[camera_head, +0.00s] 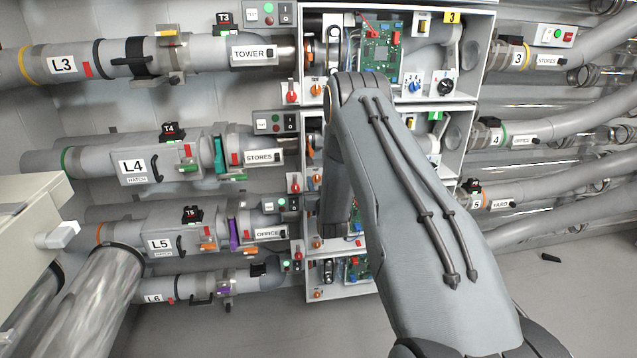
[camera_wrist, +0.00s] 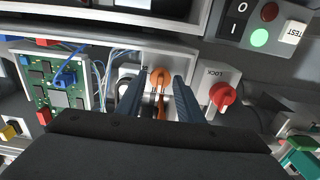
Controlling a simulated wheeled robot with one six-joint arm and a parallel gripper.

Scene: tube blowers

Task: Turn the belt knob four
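In the wrist view, an orange knob (camera_wrist: 160,77) with an orange stem or pointer sits on a pale panel. My gripper (camera_wrist: 162,82) is open, its two dark fingers on either side of the knob, with a small gap showing at the tips. I cannot tell whether either finger touches it. In the head view my arm covers much of the middle boxes and hides my fingers. The number on the knob's box is not readable in the wrist view.
Beside the knob are a red LOCK knob (camera_wrist: 222,95), a circuit board (camera_wrist: 59,82) with blue wires and a TEST switch box (camera_wrist: 265,25). A box wall (camera_wrist: 150,14) runs close past the fingertips. The L4 pipe (camera_head: 132,166) stands left of the boxes.

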